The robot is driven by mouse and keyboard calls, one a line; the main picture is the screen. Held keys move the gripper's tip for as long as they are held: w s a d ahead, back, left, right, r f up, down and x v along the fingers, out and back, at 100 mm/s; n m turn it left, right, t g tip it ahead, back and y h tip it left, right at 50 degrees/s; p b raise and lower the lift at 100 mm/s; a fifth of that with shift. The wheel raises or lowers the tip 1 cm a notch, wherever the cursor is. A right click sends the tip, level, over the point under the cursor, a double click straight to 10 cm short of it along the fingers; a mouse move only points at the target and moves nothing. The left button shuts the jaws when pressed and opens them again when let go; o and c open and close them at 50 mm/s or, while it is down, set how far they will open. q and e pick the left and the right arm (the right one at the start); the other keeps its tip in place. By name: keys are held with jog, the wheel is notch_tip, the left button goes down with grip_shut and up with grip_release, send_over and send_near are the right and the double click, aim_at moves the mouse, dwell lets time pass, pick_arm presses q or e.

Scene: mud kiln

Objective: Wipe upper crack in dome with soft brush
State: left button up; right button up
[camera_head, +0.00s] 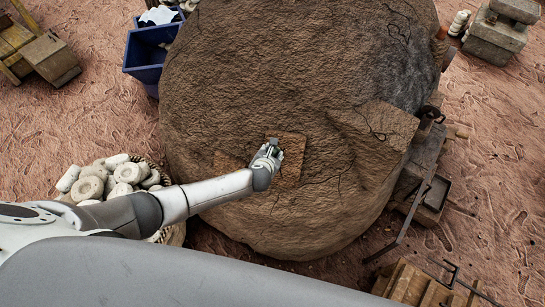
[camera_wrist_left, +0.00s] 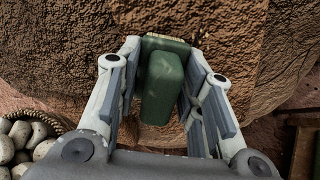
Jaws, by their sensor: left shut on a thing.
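The brown mud dome (camera_head: 250,70) fills the middle of the head view and the top of the left wrist view (camera_wrist_left: 220,20). Thin dark cracks show on it: one at the upper right (camera_head: 400,32), one on the raised right part (camera_head: 376,130), and one low on the front (camera_head: 340,172). My left gripper (camera_head: 273,149) is shut on a green brush (camera_wrist_left: 163,85) at the dome's front. The brush's pale bristle edge (camera_wrist_left: 165,39) faces the dome; I cannot tell if it touches. The right gripper is out of view.
A basket of pale round pieces (camera_head: 110,177) stands left of the dome, below my left arm. Blue crates (camera_head: 146,60) stand at the upper left. A metal-and-wood structure (camera_head: 425,165) borders the dome's right side. Wooden crates (camera_head: 415,285) lie at the lower right.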

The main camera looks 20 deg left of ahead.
aim_at(294, 152)
pick_arm(q)
jog(key=shift+w+r, duration=0.35)
jog(key=shift+r, duration=0.05)
jog(key=shift+w+d+b, duration=0.2)
jog(key=shift+d+b, duration=0.1)
jog(key=shift+d, duration=2.9)
jog(key=shift+w+d, duration=0.15)
jog(key=shift+d, duration=0.5)
jog(key=shift+c, duration=0.5)
jog(key=shift+s+r+p, duration=0.35)
jog(key=shift+s+r, duration=0.15)
jog(key=shift+s, duration=0.05)
jog(key=shift+v, duration=2.15)
jog(key=shift+s, duration=0.1)
jog(key=shift+v, duration=1.45)
